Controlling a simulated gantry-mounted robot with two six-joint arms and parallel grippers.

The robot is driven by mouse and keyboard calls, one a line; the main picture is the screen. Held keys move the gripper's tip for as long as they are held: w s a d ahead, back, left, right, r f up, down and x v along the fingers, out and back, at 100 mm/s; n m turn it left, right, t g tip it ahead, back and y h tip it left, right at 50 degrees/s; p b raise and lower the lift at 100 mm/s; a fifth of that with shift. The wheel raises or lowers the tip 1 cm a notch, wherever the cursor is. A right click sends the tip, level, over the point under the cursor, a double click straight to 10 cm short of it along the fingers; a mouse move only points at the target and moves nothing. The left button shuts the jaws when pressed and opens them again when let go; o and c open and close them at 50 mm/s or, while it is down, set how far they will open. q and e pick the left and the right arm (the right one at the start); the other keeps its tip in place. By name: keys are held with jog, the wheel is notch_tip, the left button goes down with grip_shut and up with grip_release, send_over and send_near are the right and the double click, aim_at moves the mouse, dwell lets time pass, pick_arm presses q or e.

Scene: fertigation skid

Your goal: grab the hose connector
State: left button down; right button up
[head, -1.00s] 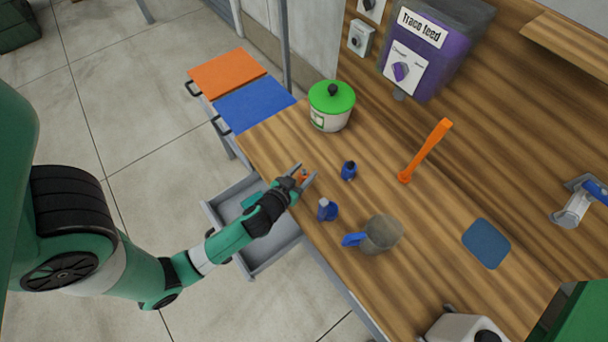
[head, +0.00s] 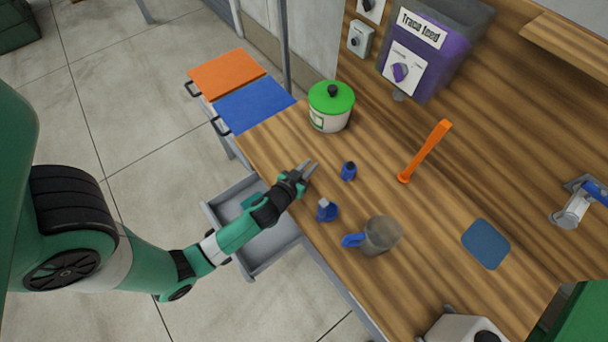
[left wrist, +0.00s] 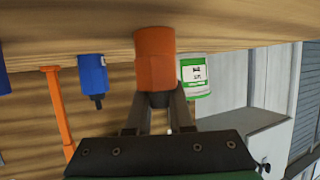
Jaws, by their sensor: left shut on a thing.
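My left gripper (head: 306,169) is low over the near left part of the wooden bench, its fingers drawn close together. In the left wrist view the left gripper (left wrist: 157,103) is shut on an orange cylindrical piece with a dark narrow end, which looks like the hose connector (left wrist: 155,58). The fingers grip at its dark end. In the head view the orange piece is hidden by the gripper. A similar blue piece with a dark tip (head: 349,171) stands apart to the right; it also shows in the left wrist view (left wrist: 92,75). My right gripper is not in view.
Another blue piece (head: 327,211) and a grey cup with a blue handle (head: 384,234) stand close by. A green-lidded pot (head: 331,108) is behind. An orange bar (head: 425,152) and a blue pad (head: 486,243) are rightward. An open drawer (head: 222,206) lies below the bench edge.

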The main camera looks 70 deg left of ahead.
pick_arm(q)
jog(key=shift+f, duration=0.1)
jog(key=shift+s+d+r+p, duration=0.1)
jog(key=shift+r+p, duration=0.25)
jog(key=shift+r, duration=0.2)
notch_tip(320, 180, up, 3)
jog(key=shift+s+d+f+p, duration=0.1)
jog(key=shift+p, duration=0.55)
jog(key=s+r, duration=0.1)
jog(key=d+r+p, duration=0.1)
jog(key=r, duration=0.1)
jog(key=s+d+r, duration=0.1)
jog(key=shift+s+d+r+p, duration=0.15)
jog(key=shift+s+r+p, duration=0.05)
jog(key=shift+s+p, duration=0.15)
jog(key=p+v, duration=0.4)
jog(key=v, duration=0.7)
jog(key=shift+r, duration=0.4)
jog(key=shift+f, duration=0.1)
